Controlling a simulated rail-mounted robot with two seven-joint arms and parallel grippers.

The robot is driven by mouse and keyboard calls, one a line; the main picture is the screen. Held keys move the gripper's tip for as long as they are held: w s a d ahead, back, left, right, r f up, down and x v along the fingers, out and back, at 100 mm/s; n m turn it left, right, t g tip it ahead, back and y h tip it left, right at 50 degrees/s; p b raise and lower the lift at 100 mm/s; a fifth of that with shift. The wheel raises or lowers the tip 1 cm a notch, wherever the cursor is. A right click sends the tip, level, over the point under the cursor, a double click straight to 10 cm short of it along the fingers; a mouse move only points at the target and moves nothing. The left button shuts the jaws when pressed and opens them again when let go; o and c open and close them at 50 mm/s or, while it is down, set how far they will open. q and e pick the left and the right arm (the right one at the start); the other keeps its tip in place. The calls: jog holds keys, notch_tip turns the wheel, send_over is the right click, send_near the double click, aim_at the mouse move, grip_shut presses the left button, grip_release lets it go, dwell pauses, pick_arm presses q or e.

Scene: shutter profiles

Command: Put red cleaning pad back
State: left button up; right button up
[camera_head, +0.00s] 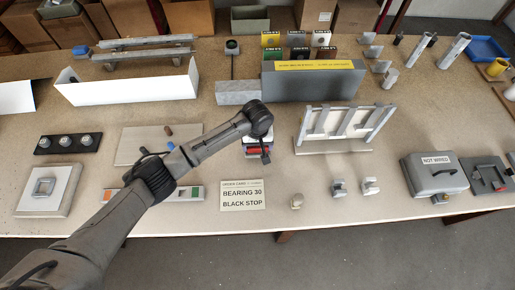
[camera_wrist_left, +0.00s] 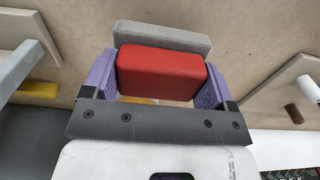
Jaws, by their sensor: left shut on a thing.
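The red cleaning pad (camera_wrist_left: 161,74) is a rounded red block. In the left wrist view it sits between the two purple fingers of my left gripper (camera_wrist_left: 160,80), which is shut on it. A grey block (camera_wrist_left: 165,38) lies just beyond the pad; I cannot tell whether they touch. In the head view my left gripper (camera_head: 256,150) points down at the middle of the table, and a little of the red pad (camera_head: 251,152) shows below the wrist. The arm hides most of that spot. My right gripper is in neither view.
An order card (camera_head: 242,195) lies in front of the gripper. A slatted white frame (camera_head: 345,125) stands to the right, and a grey box with a yellow label (camera_head: 313,82) behind. A beige board (camera_head: 135,147) lies to the left. Small fittings (camera_head: 338,188) stand near the front edge.

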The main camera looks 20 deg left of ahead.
aim_at(257, 149)
pick_arm(q)
jog(key=shift+f, duration=1.4)
jog(key=shift+f, duration=0.1)
jog(key=o, duration=0.8)
jog(key=shift+c, duration=0.2)
notch_tip(257, 149, up, 12)
jog(key=shift+r+p, duration=0.1)
jog(key=shift+p, duration=0.55)
